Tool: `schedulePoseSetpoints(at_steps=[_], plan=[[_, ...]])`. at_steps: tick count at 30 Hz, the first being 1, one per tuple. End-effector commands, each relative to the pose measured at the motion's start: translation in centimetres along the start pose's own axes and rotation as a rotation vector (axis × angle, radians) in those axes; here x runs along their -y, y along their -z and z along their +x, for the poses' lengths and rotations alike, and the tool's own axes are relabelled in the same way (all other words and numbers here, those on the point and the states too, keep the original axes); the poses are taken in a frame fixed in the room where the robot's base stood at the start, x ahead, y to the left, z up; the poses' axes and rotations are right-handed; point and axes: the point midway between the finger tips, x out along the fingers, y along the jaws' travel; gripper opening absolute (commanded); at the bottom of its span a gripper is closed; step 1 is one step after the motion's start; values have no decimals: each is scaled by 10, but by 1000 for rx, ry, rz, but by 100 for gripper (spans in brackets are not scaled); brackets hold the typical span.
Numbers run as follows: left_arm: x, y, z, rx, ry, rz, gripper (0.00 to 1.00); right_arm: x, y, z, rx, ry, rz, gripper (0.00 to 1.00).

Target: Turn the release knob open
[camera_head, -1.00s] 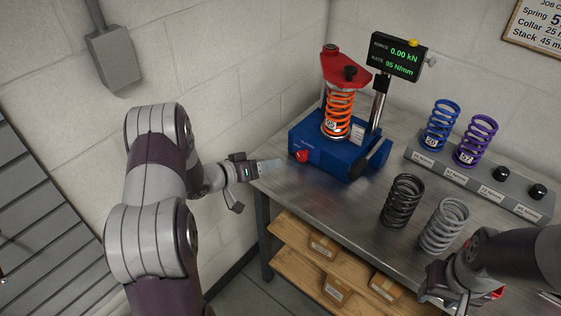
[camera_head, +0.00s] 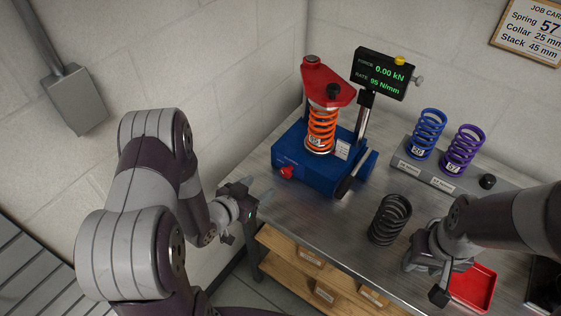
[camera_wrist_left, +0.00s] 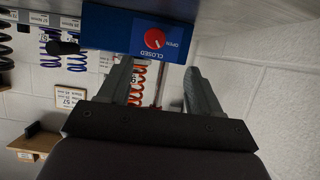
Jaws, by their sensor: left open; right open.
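The red release knob (camera_head: 287,172) is on the front of the blue dyno base (camera_head: 318,178). In the left wrist view the knob (camera_wrist_left: 155,39) shows on the blue face, with upside-down OPEN and CLOSED labels beside it; a small pale mark on it is too small to read surely. My left gripper (camera_head: 254,193) is open and empty, left of and apart from the knob. In the left wrist view its two fingers (camera_wrist_left: 160,68) point toward the base, with the knob between their directions. My right gripper (camera_head: 425,280) is open over the bench at the right, with nothing seen in it.
An orange spring (camera_head: 321,130) stands in the dyno under a red top piece (camera_head: 328,84). The display (camera_head: 384,73) reads 0.00 kN. Blue (camera_head: 428,133) and purple (camera_head: 464,150) springs stand on a rack. A black spring (camera_head: 390,219) and red tray (camera_head: 473,288) are near my right arm.

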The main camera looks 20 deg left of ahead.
Motion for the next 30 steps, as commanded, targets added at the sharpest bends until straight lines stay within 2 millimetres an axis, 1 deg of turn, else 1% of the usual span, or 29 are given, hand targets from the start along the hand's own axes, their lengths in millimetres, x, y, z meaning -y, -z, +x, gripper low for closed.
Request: schedulePoseSetpoints(at_steps=[2,5,9,12,15,18,21,28,29,30], plan=[[-1,1,9,0,-4,16,64,0,0,-2,0,0,0,43],[-2,1,31,1,-6,15,64,0,0,-5,0,0,0,43],[-2,2,70,-1,-7,14,64,0,1,-10,0,0,0,43],[-2,1,93,-1,-6,14,64,0,1,-12,0,0,0,43],[-1,1,110,-1,-4,12,64,0,2,-14,0,0,0,43],[-1,1,119,-1,-4,12,64,0,2,-14,0,0,0,43],[-1,1,124,0,-4,12,64,0,2,-15,0,0,0,43],[-1,1,125,-1,-3,12,64,0,2,-14,0,0,0,43],[-1,1,125,-1,-3,12,61,0,2,-14,0,0,0,43],[-1,1,125,-1,-3,12,48,0,2,-14,0,0,0,43]])
